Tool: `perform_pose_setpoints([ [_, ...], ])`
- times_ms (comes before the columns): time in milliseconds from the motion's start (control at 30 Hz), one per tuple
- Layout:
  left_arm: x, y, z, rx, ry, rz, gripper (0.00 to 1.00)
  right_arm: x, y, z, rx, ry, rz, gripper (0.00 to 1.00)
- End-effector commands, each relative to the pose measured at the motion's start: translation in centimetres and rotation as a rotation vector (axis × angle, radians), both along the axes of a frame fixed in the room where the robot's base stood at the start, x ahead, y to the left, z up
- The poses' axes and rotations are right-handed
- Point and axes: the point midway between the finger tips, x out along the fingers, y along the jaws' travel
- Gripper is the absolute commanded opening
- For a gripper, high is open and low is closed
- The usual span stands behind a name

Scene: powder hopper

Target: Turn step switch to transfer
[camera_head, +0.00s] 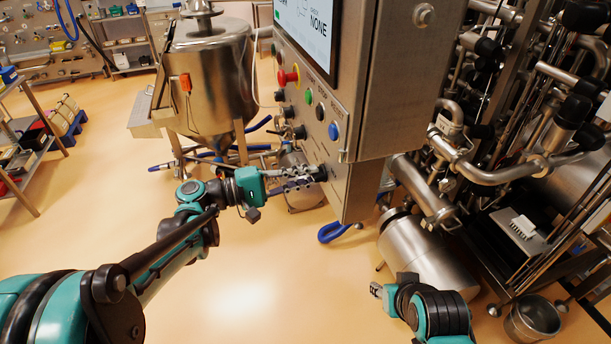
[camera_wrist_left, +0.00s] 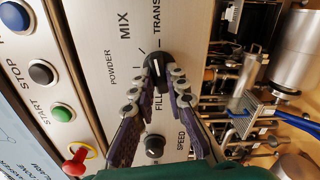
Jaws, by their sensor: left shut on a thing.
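The step switch (camera_wrist_left: 154,70) is a black knob on the grey panel in the left wrist view. The labels POWDER, MIX, TRANS and FILL stand around it, the TRANS label cut by the frame edge. A pale mark on the knob points toward the upper part of the view; I cannot tell exactly which label it meets. My left gripper (camera_head: 316,173) reaches the lower control panel in the head view. Its fingers (camera_wrist_left: 157,84) are shut on the knob from both sides. My right gripper (camera_head: 377,290) hangs low, away from the panel, and its jaw state is unclear.
A SPEED knob (camera_wrist_left: 154,146) sits close beside the left fingers. A red emergency button (camera_head: 289,77) and a blue button (camera_head: 333,131) are higher on the panel. A steel hopper (camera_head: 212,75) stands behind; pipework (camera_head: 490,165) fills the right. The floor at front is clear.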

Motion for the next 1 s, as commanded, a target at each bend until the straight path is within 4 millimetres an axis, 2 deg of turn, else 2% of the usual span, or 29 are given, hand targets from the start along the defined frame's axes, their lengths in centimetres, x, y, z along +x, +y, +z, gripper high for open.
perform_pose_setpoints([
  [400, -0.04, -0.01, -0.05, 0.061, -0.182, -0.001, 0.00, 0.00, 0.00, 0.05, 0.000, 0.000, 0.000, 0.39],
  [933, -0.05, -0.01, -0.08, 0.070, -0.207, -0.001, 0.00, 0.00, 0.00, 0.05, 0.000, 0.000, 0.000, 0.39],
  [967, -0.05, -0.01, -0.08, 0.070, -0.207, -0.001, 0.16, 0.00, 0.00, 0.05, 0.000, 0.000, 0.000, 0.39],
  [1000, -0.04, -0.01, -0.07, 0.070, -0.207, -0.001, 0.27, 0.00, 0.00, 0.05, 0.000, 0.000, 0.000, 0.39],
])
